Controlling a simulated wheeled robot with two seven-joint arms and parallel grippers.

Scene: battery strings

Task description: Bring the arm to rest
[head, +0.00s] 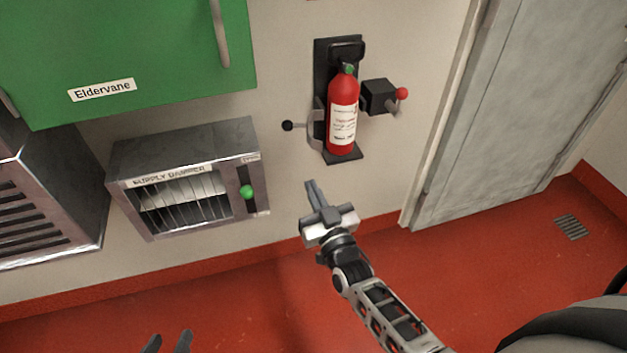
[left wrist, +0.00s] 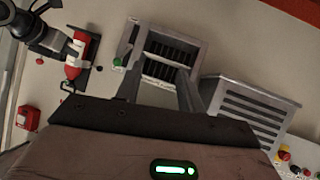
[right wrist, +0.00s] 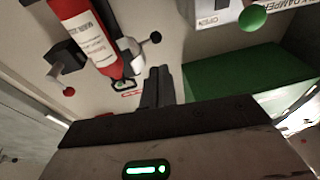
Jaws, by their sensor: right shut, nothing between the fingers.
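My right arm comes in from the lower right in the head view. Its gripper (head: 314,188) is shut and empty, in the air below the red fire extinguisher and to the right of the supply damper. In the right wrist view its fingers (right wrist: 158,85) lie together with nothing between them. My left gripper (head: 168,342) shows only its fingertips at the bottom edge of the head view. They stand apart and empty. In the left wrist view the two fingers (left wrist: 158,85) are also spread, with the damper behind them.
The fire extinguisher (head: 343,115) hangs on a black wall bracket with a red-knobbed lever box (head: 380,97). The supply damper (head: 185,180) has a green knob. A green cabinet (head: 130,50) hangs above. A grey door (head: 515,110) stands right. The red floor (head: 240,310) is clear.

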